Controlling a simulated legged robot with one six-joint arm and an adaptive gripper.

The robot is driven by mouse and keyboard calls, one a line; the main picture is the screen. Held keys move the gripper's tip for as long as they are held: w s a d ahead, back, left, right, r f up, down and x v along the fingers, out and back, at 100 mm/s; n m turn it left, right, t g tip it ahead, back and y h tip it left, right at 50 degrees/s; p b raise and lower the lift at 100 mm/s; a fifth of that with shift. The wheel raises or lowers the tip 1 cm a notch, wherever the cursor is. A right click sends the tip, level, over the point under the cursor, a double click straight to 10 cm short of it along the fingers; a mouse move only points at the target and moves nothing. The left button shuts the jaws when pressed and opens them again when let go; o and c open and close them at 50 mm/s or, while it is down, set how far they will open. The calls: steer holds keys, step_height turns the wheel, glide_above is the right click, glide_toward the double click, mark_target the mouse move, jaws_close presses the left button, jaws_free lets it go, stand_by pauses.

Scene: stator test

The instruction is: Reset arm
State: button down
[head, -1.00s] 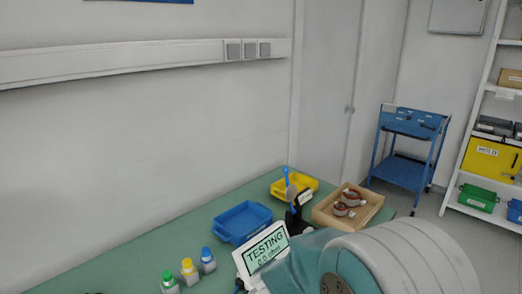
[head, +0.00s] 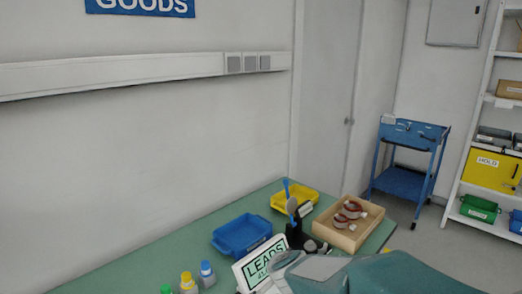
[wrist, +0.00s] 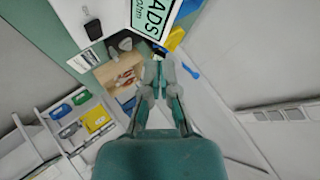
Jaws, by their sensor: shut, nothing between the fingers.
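My gripper (wrist: 159,92) is shut and empty in the wrist view, its two fingers together. It is raised, with the tester display, the wooden tray and the wall beyond it. In the head view my teal and grey arm fills the bottom right, and the gripper itself is hard to make out. The wooden tray (head: 332,234) holds copper-coloured stators (head: 348,213).
A blue tray (head: 242,234) and a yellow tray (head: 307,194) stand on the green bench (head: 190,243). Several capped bottles (head: 187,283) are at the front. A blue trolley (head: 404,160) and a white shelf (head: 495,110) stand beyond. Bare bench lies left of the blue tray.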

steer(key=s+d+r+n+g+y, duration=0.1)
steer(key=s+d+r+n+y, duration=0.15)
steer(key=s+r+n, duration=0.4)
steer(key=s+d+g+h, duration=0.1)
steer(key=s+d, duration=0.3)
steer(key=s, duration=0.5)
steer(key=s+d+n+g+h, duration=0.1)
steer(key=s+d, duration=0.4)
steer(key=s, duration=0.5)
steer(key=shift+d+g+h, duration=0.15)
steer(key=shift+g+h, duration=0.65)
steer(key=shift+h, duration=0.15)
steer(key=shift+a+r+n, duration=0.1)
steer(key=shift+a+n, duration=0.1)
steer(key=shift+n, duration=0.15)
